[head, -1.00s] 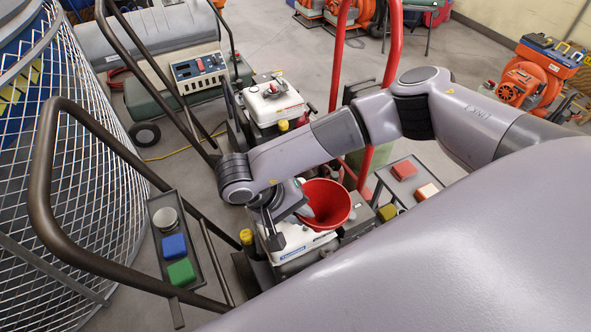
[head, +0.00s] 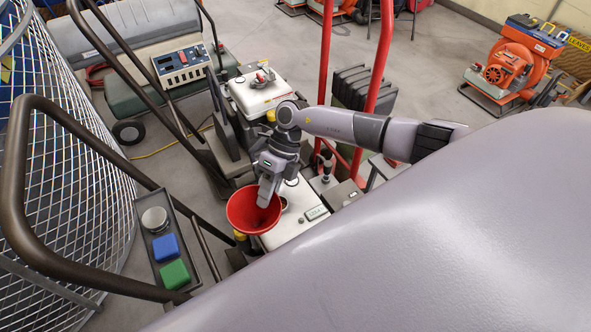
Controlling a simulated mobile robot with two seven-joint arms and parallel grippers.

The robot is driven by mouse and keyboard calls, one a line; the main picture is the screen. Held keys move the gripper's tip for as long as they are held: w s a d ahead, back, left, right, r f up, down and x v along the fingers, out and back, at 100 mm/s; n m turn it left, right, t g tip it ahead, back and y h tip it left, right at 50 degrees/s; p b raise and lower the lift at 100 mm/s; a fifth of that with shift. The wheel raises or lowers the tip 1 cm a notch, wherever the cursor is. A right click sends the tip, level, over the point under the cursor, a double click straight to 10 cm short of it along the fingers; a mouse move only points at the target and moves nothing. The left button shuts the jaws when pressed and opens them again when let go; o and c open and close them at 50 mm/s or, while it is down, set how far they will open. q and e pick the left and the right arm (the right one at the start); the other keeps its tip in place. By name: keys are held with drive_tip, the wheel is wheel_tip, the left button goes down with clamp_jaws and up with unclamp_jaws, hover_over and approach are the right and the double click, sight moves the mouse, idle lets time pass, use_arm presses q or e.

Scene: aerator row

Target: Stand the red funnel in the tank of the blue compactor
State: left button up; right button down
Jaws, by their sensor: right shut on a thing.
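The red funnel (head: 242,215) is in the middle of the head view, its wide mouth facing up. My right gripper (head: 266,192) points down at the funnel's far right side and is shut on it. The funnel's spout is hidden beneath its cone. I cannot tell whether the spout is in any opening. No clearly blue compactor body shows. My left gripper is not in view.
A second white-tanked engine (head: 258,92) stands behind. A brown handle (head: 100,150) and a red handle (head: 378,70) rise around the machines. A narrow tray at left holds a grey cylinder (head: 154,219), a blue block (head: 166,247) and a green block (head: 174,274). An orange blower (head: 510,65) stands far right.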

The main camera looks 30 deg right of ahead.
drive_tip(key=w+d+f+m+t+h, duration=0.15)
drive_tip(key=w+d+m+t, duration=0.25)
drive_tip(key=d+m+t, duration=0.55)
wheel_tip(320, 180, down, 6)
drive_tip(key=m+g+b, duration=0.2)
drive_tip(key=m+b, duration=0.1)
drive_tip(key=b, duration=0.3)
drive_tip(key=shift+d, duration=0.3)
drive_tip(key=shift+s, duration=0.1)
idle(0.5)
drive_tip(key=shift+p, duration=0.35)
drive_tip(key=shift+f, duration=0.25)
drive_tip(key=shift+f+b, duration=2.2)
drive_tip(key=shift+f, duration=0.9)
